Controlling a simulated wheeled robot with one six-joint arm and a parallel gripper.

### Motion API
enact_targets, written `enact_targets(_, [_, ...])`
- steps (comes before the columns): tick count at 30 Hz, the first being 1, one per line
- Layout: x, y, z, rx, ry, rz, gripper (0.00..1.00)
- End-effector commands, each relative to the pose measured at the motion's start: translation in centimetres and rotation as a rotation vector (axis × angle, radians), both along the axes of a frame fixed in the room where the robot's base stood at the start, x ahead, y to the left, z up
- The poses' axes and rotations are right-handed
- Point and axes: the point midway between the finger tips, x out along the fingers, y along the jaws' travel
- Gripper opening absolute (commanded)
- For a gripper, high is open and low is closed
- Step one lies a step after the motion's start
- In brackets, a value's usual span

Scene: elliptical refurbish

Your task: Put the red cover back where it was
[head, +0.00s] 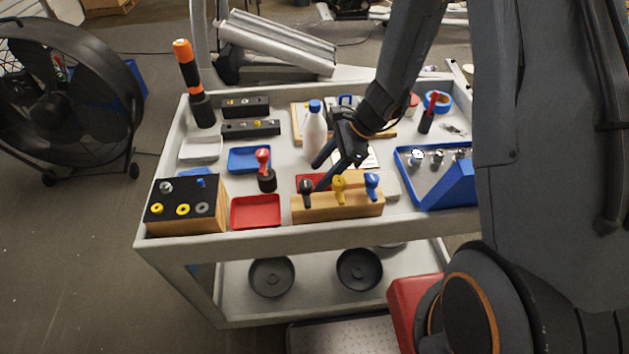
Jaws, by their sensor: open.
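A flat red piece (310,181), which looks like the red cover, lies behind the wooden block (345,206) on the cart top. The block and my gripper hide part of it. A shallow red tray (256,212) sits left of the block at the front edge; I cannot tell whether it belongs with the cover. My gripper (320,175) is open, reaching in from the upper right with its fingers pointing down and left. Its fingers are over or near the flat red piece. Nothing shows between them, and I cannot tell whether they touch it.
Black, yellow and blue knobs stand along the wooden block. A white bottle (314,130) stands behind my gripper. A red-topped tool (265,170) and a blue tray (249,159) are to the left. A large blue tray (412,188) is at right. A fan (60,100) stands left of the cart.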

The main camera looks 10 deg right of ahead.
Motion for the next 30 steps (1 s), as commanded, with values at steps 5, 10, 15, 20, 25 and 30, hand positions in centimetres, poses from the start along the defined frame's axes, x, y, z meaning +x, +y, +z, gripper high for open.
enact_targets(5, [0.0,0.9,-1.5,0.000,0.001,-0.002,0.53])
enact_targets(10, [0.1,1.1,-1.9,-0.001,-0.001,-0.002,0.53])
enact_targets(15, [0.1,1.1,-1.9,-0.001,-0.001,-0.002,0.50])
enact_targets(20, [0.1,1.1,-1.9,-0.001,-0.001,-0.003,0.23])
enact_targets(25, [0.1,1.1,-1.9,0.000,-0.001,-0.003,0.14])
enact_targets(30, [0.1,1.1,-1.7,0.000,-0.002,-0.002,0.14])
